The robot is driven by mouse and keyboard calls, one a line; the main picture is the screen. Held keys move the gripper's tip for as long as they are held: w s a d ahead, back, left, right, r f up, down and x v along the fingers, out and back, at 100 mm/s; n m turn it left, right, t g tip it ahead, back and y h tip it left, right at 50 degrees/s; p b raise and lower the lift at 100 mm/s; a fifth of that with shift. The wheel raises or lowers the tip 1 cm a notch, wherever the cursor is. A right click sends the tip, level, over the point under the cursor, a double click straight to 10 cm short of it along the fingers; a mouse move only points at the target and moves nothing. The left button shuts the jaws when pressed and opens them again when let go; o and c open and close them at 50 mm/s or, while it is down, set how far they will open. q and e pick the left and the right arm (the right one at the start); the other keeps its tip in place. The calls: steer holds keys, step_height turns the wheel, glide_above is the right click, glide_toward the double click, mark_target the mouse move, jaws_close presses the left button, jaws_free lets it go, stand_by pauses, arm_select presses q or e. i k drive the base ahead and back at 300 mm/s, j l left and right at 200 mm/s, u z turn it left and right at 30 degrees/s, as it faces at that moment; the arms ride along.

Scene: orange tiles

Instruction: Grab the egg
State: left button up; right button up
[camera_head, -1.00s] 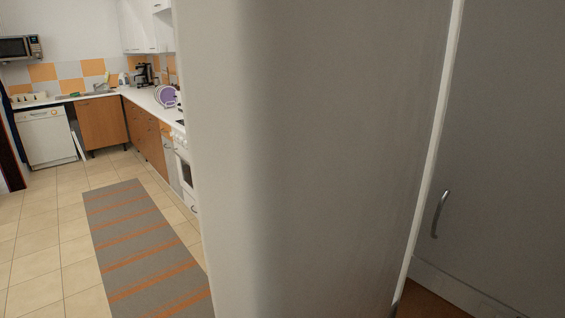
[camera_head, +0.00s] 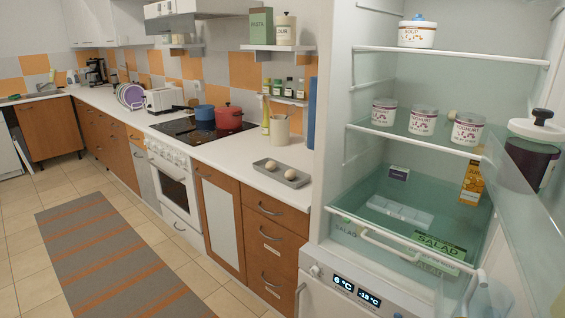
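Two pale eggs, one at the back left (camera_head: 271,165) and one at the front right (camera_head: 290,176), lie in a grey tray (camera_head: 270,179) on the white counter, left of the open fridge. A small round beige thing (camera_head: 452,116), perhaps another egg, shows partly behind the yoghurt cups on the fridge's middle shelf. Neither of my grippers is in view.
The open fridge holds yoghurt cups (camera_head: 422,121), a soup tub (camera_head: 417,33) and a salad drawer (camera_head: 375,236). Its glassy door shelf (camera_head: 520,205) is close at right. A utensil pot (camera_head: 279,130) stands behind the tray. The floor by the rug (camera_head: 110,265) is clear.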

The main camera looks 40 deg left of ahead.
mark_target(271, 165)
steer(key=j+z, duration=0.1)
steer(key=j, duration=1.2)
steer(key=j+u, duration=0.15)
steer(key=u, duration=0.2)
steer(key=i+j+u, duration=0.1)
steer(key=u, duration=0.25)
steer(key=i+j+u, duration=0.1)
steer(key=u, duration=0.3)
steer(key=i, duration=0.3)
steer(key=z, duration=0.05)
